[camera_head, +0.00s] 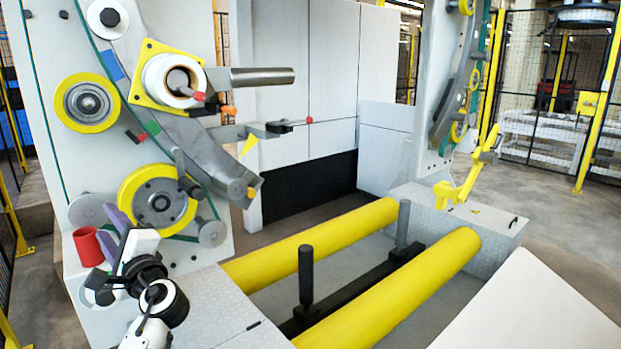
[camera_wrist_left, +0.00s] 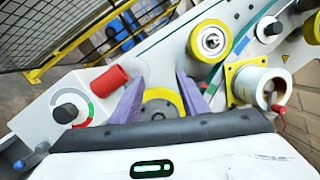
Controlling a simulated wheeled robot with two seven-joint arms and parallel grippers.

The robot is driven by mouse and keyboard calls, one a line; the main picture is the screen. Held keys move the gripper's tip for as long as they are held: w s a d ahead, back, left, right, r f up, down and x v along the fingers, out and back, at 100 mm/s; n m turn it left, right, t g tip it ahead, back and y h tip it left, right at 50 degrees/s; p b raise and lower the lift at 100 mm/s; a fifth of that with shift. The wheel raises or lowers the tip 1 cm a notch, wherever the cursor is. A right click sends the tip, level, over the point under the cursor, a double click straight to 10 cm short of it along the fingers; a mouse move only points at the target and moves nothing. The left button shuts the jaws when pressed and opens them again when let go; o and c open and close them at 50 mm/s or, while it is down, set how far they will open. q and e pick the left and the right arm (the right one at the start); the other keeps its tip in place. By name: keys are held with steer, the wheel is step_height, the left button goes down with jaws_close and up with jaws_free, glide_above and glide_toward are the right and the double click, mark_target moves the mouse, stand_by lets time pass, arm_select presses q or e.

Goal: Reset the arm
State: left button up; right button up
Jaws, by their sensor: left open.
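My left arm comes in at the lower left of the head view, white with black joints. Its gripper (camera_head: 122,216) has purple fingers and is seen from behind, in front of the machine's left panel. In the left wrist view the two purple fingers of the gripper (camera_wrist_left: 160,76) stand wide apart with nothing between them. A yellow-rimmed wheel (camera_wrist_left: 160,104) shows beyond the gap. My right gripper is not in view.
A red cylinder (camera_head: 87,247) is close by the left gripper; it also shows in the left wrist view (camera_wrist_left: 110,80). The wrapping machine's panel (camera_head: 60,170) carries yellow wheels and a white roll (camera_head: 160,75). Two yellow rollers (camera_head: 400,290) lie to the right.

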arm_select(q)
steer(key=s+a+r+m+g+y, duration=0.1)
steer(key=s+a+r+y, duration=0.3)
steer(key=s+a+r, duration=0.55)
steer(key=s+a+r+m+g+y, duration=0.1)
steer(key=s+a+r+y, duration=0.35)
steer(key=a+r, duration=0.85)
steer(key=w+d+f+m+t+h, duration=0.15)
steer(key=f+h, duration=0.55)
steer(key=f, duration=1.1)
steer(key=w+d+f+m+t+h, duration=0.15)
steer(key=f+h, duration=0.55)
steer(key=f, duration=1.1)
steer(key=s+d+f+n+g+h, duration=0.1)
steer(key=s+d+f+h, duration=0.15)
steer(key=f, duration=0.35)
steer(key=s+d+f+n+h, duration=0.1)
steer(key=s+d+f, duration=0.15)
steer(key=f, duration=0.25)
steer(key=s+d+f+n+g+h, duration=0.5)
steer(key=s+d+f+g+h, duration=0.15)
steer(key=s+d+f, duration=1.15)
steer(key=s+d+f+n+t+h, duration=0.1)
steer(key=d+n, duration=0.7)
steer(key=d, duration=1.1)
steer(key=shift+s+d+n+t+h, duration=0.25)
steer(key=shift+s+n+t+h, duration=0.25)
steer(key=shift+s, duration=0.55)
